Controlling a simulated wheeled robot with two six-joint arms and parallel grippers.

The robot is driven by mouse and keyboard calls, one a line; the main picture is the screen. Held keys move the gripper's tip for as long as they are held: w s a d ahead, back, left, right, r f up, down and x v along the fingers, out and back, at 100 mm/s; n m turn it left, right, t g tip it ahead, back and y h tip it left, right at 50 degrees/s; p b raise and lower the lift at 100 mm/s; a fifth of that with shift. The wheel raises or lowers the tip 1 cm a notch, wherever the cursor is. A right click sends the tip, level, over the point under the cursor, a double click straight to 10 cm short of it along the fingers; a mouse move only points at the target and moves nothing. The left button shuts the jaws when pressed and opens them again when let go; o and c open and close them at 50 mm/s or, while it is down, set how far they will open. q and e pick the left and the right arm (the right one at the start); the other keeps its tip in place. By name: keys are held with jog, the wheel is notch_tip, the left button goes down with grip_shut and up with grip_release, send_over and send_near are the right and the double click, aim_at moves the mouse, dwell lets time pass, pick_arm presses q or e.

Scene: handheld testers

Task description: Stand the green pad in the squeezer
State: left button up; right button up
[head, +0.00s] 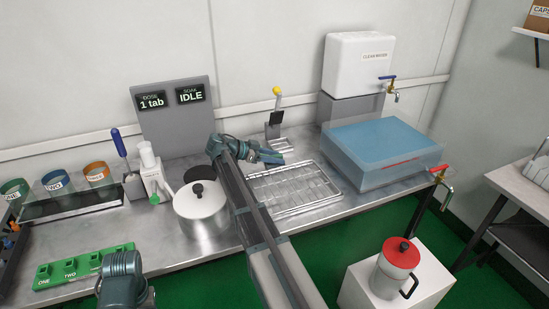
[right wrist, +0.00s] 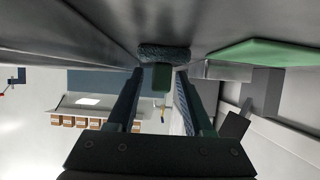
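My right gripper (head: 272,156) is over the bench at the left end of the wire rack, below the squeezer. I take the squeezer to be the small stand with a yellow-knobbed lever (head: 277,120) against the wall. The pad cannot be made out in the head view. My left gripper (head: 125,285) is at the bottom left; its fingers are hidden.
The wire rack (head: 295,188) lies right of my right arm. A lidded pot (head: 201,207) stands left of it. A blue-filled clear tank (head: 380,150) is at right, below the white water box (head: 357,60). A green numbered rack (head: 85,268) is at front left.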

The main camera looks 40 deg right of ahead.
jog(key=shift+r, duration=0.1)
jog(key=shift+a+r, duration=0.1)
jog(key=shift+r, duration=0.05)
jog(key=p+v, duration=0.3)
jog(key=v, duration=0.3)
jog(key=shift+a+r, duration=0.1)
jog(key=shift+o, duration=0.3)
jog(key=shift+w+a+r+p, duration=0.15)
jog(key=shift+a+p, duration=0.15)
jog(key=shift+a, duration=0.2)
jog(key=shift+o, duration=0.5)
jog(key=shift+a+r, duration=0.15)
jog(key=shift+a, duration=0.05)
jog(key=s+a+r+n+t+p, duration=0.2)
jog(key=a+r+t+p, duration=0.15)
jog(key=a+p, duration=0.3)
jog(key=shift+g, duration=0.45)
jog(key=b+x, duration=0.2)
jog(key=x, duration=0.1)
jog(key=b+x, duration=0.3)
jog(key=x, duration=0.1)
jog(key=shift+w, duration=0.2)
jog(key=shift+d+f, duration=0.15)
jog(key=shift+d, duration=0.25)
